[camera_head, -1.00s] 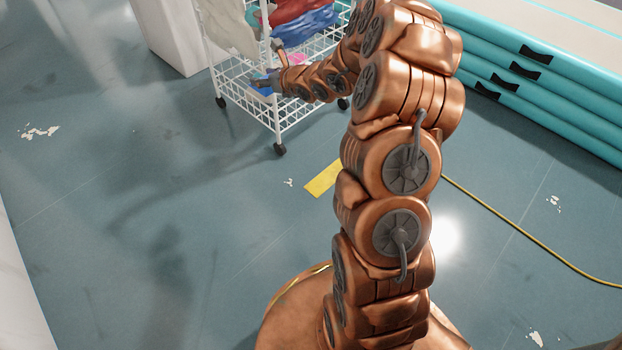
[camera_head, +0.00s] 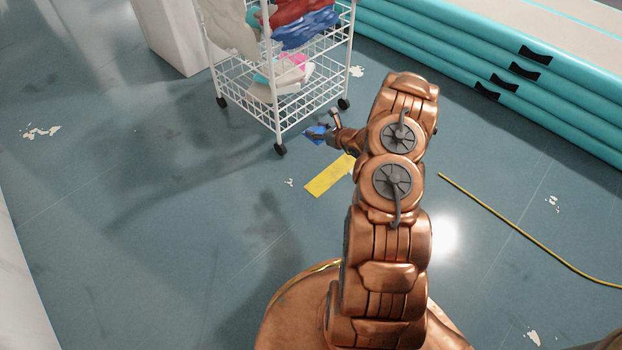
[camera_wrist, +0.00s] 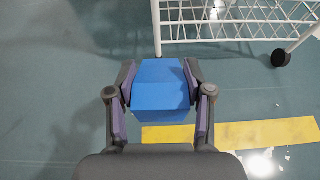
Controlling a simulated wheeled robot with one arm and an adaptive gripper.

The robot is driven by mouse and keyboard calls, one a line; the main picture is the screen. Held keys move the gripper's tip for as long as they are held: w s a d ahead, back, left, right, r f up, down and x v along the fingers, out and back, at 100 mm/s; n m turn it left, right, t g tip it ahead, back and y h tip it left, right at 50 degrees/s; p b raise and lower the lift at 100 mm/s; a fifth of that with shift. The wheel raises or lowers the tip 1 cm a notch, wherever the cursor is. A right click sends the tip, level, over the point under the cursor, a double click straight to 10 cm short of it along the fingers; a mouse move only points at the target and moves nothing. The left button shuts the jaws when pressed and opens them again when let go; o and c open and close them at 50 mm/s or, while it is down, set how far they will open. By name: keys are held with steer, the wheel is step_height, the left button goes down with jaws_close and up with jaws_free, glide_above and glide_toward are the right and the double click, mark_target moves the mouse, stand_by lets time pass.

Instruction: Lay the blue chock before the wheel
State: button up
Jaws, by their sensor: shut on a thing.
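The blue chock is a plain blue block, seen in the head view (camera_head: 314,131) and in the wrist view (camera_wrist: 160,85). My gripper (camera_head: 316,135) is shut on it. In the wrist view my gripper (camera_wrist: 160,88) has a purple-padded finger on either side of it. The chock is in front of the white wire cart, between the near black caster wheel (camera_head: 280,150) and the right caster wheel (camera_head: 344,103). A caster wheel (camera_wrist: 281,58) shows to the right of the chock in the wrist view. Whether the chock touches the floor I cannot tell.
The white wire cart (camera_head: 303,107) carries cloths and coloured items. A yellow floor strip (camera_head: 328,178) lies just in front. Stacked turquoise inflatable tracks (camera_head: 450,48) stand at the right, with a yellow cable (camera_head: 520,234) on the floor. Floor at the left is clear.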

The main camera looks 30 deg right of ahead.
steer(key=s+f, duration=1.5)
steer(key=f, duration=0.5)
steer(key=w+b, duration=0.1)
steer(key=w, duration=0.4)
steer(key=w+f+b, duration=0.1)
steer(key=w+b, duration=0.1)
steer(key=w, duration=0.3)
steer(key=w+b, duration=0.1)
steer(key=w, duration=0.4)
steer(key=shift+w+a+f, duration=0.3)
steer(key=shift+w, duration=0.05)
step_height(320, 180, down, 4)
steer(key=b, duration=0.2)
steer(key=shift+s+r+b, duration=0.1)
steer(key=shift+r+b, duration=0.15)
steer(key=shift+b, duration=0.1)
steer(key=shift+r, duration=0.1)
steer(key=shift+f+p, duration=0.35)
steer(key=shift+f, duration=0.05)
steer(key=o, duration=1.2)
